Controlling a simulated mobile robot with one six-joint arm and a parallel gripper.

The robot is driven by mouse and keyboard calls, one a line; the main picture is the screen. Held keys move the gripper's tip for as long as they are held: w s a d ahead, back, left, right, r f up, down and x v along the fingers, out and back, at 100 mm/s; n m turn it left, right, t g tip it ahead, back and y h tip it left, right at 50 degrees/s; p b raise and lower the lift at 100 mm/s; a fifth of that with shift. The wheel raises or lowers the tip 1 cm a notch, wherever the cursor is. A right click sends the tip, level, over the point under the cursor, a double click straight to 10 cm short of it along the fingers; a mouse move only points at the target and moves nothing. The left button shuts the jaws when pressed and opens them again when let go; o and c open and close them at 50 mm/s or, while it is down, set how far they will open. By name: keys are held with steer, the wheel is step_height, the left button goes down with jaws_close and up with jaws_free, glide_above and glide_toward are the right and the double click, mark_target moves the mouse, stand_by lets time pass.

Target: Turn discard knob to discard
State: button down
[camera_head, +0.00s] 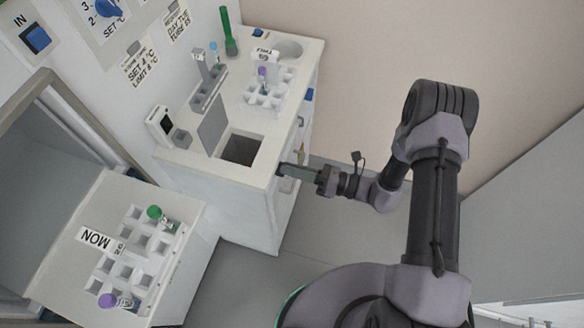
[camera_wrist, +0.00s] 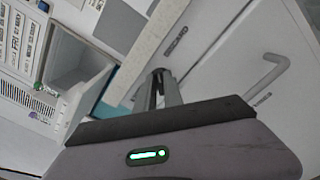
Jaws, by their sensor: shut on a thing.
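My gripper (camera_head: 284,170) is at the right-hand face of the white cabinet (camera_head: 235,195), just below the edge of its top, near the square opening (camera_head: 240,149). In the wrist view my gripper (camera_wrist: 157,78) has its two dark fingers close together against the cabinet face. They are shut on the discard knob, which is mostly hidden between and behind the fingertips. The knob's pointing direction cannot be made out.
A white rack (camera_head: 268,93) with tubes stands on the cabinet top. A bar handle (camera_wrist: 283,68) sticks out from the cabinet face, right of my fingers. Floor right of the cabinet is clear.

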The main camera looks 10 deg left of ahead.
stand_by(0.3)
steer(key=c, duration=1.5)
jaws_free()
steer(key=shift+o, duration=0.2)
steer(key=s+d+p, duration=0.1)
steer(key=d+p, duration=0.1)
steer(key=d, duration=1.5)
steer(key=shift+s+d+p, duration=0.2)
steer(key=shift+p, duration=0.15)
steer(key=shift+r, duration=0.1)
